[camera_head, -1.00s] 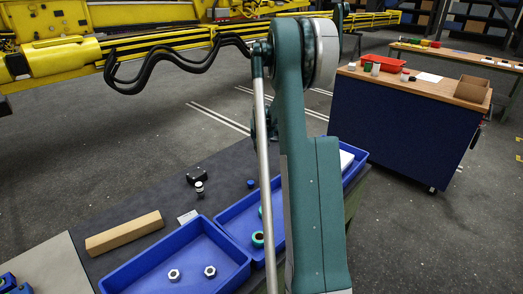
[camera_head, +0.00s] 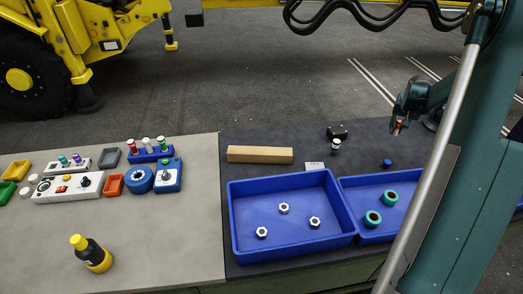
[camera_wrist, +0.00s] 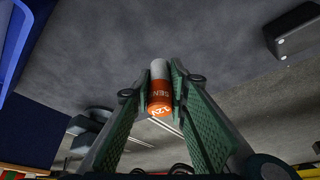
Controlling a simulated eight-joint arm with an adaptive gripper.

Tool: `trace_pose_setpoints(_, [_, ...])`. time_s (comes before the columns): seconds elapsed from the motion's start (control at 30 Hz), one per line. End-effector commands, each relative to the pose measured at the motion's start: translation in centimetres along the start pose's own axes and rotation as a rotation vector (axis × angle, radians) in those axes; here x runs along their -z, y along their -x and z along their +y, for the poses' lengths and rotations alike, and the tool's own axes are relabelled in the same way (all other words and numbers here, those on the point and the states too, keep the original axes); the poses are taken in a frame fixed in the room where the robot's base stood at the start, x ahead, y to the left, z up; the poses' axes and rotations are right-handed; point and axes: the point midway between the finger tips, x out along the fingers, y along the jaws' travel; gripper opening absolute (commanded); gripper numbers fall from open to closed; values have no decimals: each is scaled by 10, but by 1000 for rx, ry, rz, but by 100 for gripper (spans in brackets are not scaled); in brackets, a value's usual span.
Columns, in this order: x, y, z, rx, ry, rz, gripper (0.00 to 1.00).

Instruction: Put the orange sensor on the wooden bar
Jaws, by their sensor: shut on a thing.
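The orange sensor (camera_wrist: 160,95) is a small cylinder with a grey end and white lettering, seen between the green finger pads in the wrist view. My gripper (camera_wrist: 158,90) is shut on it. In the head view my gripper (camera_head: 398,126) is at the right, in the air above the dark mat, with a bit of orange at its tip. The wooden bar (camera_head: 260,154) lies flat on the dark mat, well to the left of my gripper, behind a blue tray. Its top looks bare.
A blue tray (camera_head: 240,238) with hex nuts stands in front of the bar; a second blue tray (camera_head: 352,212) holds green rings. A black part (camera_head: 337,131) and a small black-and-white cylinder (camera_head: 335,147) stand right of the bar. A yellow-capped bottle (camera_head: 91,254) stands at left.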

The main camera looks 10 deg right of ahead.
Motion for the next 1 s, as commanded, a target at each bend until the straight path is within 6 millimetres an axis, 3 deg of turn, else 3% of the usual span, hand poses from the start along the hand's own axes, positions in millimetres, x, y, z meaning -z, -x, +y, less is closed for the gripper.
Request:
trace_pose_setpoints(0.03, [-3, 4, -19, 9, 22, 0, 4])
trace_pose_setpoints(0.4, [-36, 29, -140, 69, 168, -1, 4])
trace_pose_setpoints(1.0, [-118, 81, -316, 167, 404, -1, 4])
